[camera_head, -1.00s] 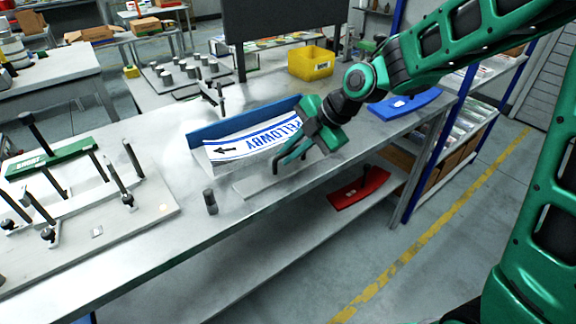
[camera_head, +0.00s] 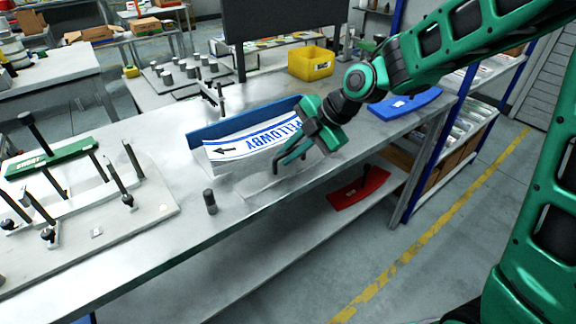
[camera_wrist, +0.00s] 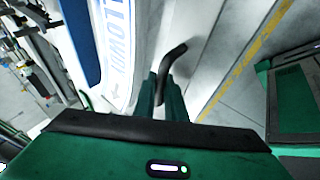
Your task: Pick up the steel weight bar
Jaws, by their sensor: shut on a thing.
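The steel weight bar (camera_head: 258,190) is a pale grey strip at the front of the bench, hard to tell from the bench top. A dark bent handle (camera_head: 276,166) stands at it, and this handle also shows in the wrist view (camera_wrist: 172,58). My gripper (camera_head: 287,158) is shut on the handle, with its green fingers (camera_wrist: 163,92) close together around its lower part in the wrist view. The fingers hide part of the handle. I cannot tell whether the bar touches the bench.
A curved white label (camera_head: 250,145) leans on a blue backing (camera_head: 232,122) just behind the bar. A dark upright peg (camera_head: 210,202) stands to the left. A fixture plate (camera_head: 150,215) with rods lies further left. A red piece (camera_head: 358,190) is on the lower shelf.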

